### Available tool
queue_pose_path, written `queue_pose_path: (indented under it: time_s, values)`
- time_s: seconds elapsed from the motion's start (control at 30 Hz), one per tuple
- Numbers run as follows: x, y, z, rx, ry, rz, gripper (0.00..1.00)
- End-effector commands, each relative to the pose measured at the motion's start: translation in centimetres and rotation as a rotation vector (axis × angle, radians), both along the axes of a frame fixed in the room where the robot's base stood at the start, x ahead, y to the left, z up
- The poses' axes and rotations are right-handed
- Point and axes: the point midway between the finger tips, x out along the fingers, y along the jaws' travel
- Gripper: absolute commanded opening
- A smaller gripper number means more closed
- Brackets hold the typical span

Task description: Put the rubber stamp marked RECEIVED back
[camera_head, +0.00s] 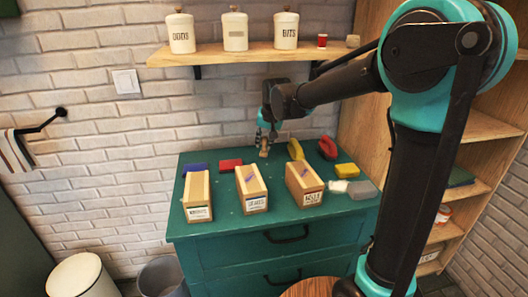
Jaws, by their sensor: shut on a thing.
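My gripper (265,141) hangs above the back of a green cabinet top (229,205), left of the wall corner. It is shut on a small light-brown object (264,153), which could be the stamp. No word is readable on it, and its lower end is small and unclear. Three wooden boxes stand on the cabinet in a row: the left box (198,200), the middle box (251,191) and the right box (305,187). Each has a white label at the front, too blurred to read surely. Purple marks show on top of the middle and right boxes.
Behind the boxes lie a blue block (195,168) and a red block (231,165). Yellow, red, white and grey things crowd the cabinet's right side, including a yellow block (347,170). A wall shelf (215,57) with canisters hangs above. Wooden shelving (478,125) stands at right.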

Motion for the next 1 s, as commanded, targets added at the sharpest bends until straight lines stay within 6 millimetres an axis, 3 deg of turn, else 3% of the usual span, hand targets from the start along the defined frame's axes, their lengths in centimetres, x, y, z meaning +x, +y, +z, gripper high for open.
queue_pose_path:
  time_s: [0.3, 0.77, 0.8, 0.93, 1.0]
  values:
    - [0.1, 0.0, -3.7, 0.000, 0.000, 0.000, 0.06]
    - [0.3, 0.1, -4.4, 0.000, 0.000, 0.000, 0.06]
    - [0.3, 0.1, -4.4, 0.000, 0.000, 0.000, 0.29]
    - [0.3, 0.1, -4.3, 0.000, 0.000, 0.000, 0.45]
    - [0.3, 0.1, -4.3, 0.000, 0.000, 0.000, 0.45]
